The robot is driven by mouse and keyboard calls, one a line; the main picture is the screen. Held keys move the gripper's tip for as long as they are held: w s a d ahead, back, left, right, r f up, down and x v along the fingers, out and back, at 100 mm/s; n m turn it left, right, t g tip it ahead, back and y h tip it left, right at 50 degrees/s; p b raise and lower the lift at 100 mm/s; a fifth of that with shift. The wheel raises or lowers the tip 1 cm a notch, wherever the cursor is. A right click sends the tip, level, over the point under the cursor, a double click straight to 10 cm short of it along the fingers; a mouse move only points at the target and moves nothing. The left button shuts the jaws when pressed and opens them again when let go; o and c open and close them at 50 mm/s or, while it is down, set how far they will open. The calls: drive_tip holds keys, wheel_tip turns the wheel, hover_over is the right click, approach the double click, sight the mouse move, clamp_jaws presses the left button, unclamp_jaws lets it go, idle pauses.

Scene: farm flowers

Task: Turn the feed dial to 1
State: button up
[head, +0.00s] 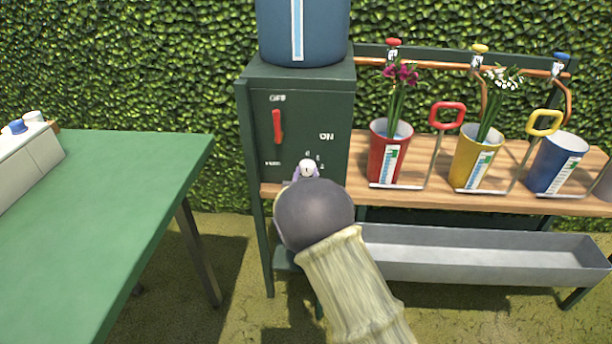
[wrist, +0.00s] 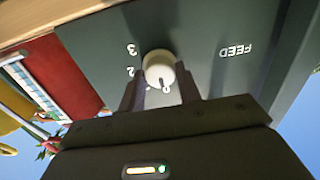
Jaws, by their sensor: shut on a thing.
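The feed dial is a small white knob on the lower part of a dark green control box (head: 330,110). In the wrist view, the dial (wrist: 159,68) sits between the two fingers of my gripper (wrist: 160,88), which is shut on it. The upside-down word FEED and the numbers 2 and 3 show on the panel beside it. Marks close to the knob's lower edge are small and partly covered, so I cannot tell which number the dial points to. In the head view, the dial (head: 306,167) shows just beyond my wrist, which hides most of my gripper.
A red lever (head: 277,126) is on the same box, between OFF and ON labels. A blue tank (head: 303,30) stands on top. Red (head: 376,160), yellow (head: 462,165) and blue (head: 545,172) buckets stand right on a wooden shelf, above a grey trough (head: 480,262). A green table (head: 110,220) is left.

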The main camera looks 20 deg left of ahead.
drive_tip(key=shift+m+b, duration=0.3)
drive_tip(key=shift+m, duration=0.2)
drive_tip(key=m+b, duration=0.2)
drive_tip(key=m, duration=0.1)
drive_tip(key=shift+f+m, duration=0.15)
drive_tip(key=shift+m, duration=0.15)
drive_tip(key=shift+m+b, duration=1.65)
drive_tip(key=shift+m, duration=0.55)
drive_tip(key=o, duration=1)
drive_tip(key=shift+c, duration=0.2)
drive_tip(key=shift+s+r, duration=0.15)
drive_tip(key=shift+r, duration=0.05)
